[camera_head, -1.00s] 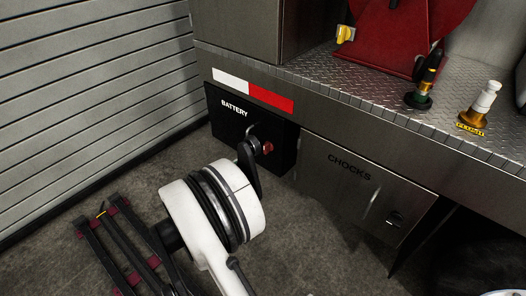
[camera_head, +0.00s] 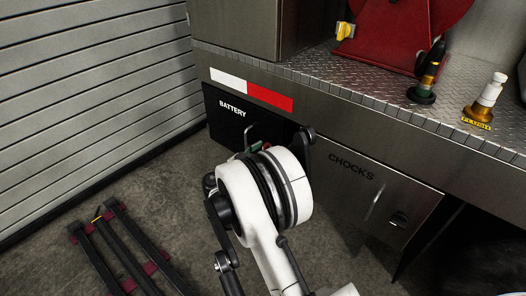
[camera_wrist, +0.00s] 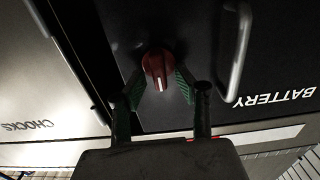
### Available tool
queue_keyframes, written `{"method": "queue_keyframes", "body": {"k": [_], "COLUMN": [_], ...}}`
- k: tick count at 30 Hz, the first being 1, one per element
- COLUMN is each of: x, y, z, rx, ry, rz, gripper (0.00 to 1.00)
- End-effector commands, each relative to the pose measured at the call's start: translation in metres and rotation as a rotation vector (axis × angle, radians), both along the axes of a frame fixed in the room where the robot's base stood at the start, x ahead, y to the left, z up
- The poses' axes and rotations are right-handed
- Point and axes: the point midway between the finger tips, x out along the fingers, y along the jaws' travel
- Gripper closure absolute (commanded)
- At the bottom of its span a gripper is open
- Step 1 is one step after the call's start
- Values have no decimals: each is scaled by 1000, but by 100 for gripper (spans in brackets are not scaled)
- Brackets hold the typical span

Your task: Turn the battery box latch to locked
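The battery box (camera_head: 222,118) is a black panel with "BATTERY" lettering, and it also shows upside down in the wrist view (camera_wrist: 205,60). Its latch is a red knob (camera_wrist: 158,64) with a white mark pointing down in the wrist picture. My gripper (camera_wrist: 159,76) faces the panel with one green-padded fingertip on each side of the knob. The fingers look open, with the tips very close to the knob's sides; I cannot tell whether they touch. In the head view my arm largely hides the knob and the gripper.
A metal handle (camera_wrist: 238,50) stands out from the battery panel beside the knob. The chocks compartment door (camera_head: 360,185) adjoins it on the right. A dark rack with red fittings (camera_head: 120,250) lies on the floor at left. A shutter wall (camera_head: 90,90) bounds the left side.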

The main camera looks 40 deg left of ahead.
Motion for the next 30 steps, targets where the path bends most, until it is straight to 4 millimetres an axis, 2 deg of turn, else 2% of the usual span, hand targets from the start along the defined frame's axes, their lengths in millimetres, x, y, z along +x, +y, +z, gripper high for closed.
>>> {"method": "queue_keyframes", "body": {"k": [9,16,17,30], "x": [3,2,2,2], "y": [0,0,0,1], "z": [0,0,0,0], "rx": [0,0,0,-58], "ry": [0,0,0,2], "rz": [1,1,0,0], "gripper": [69,98,100,100]}}
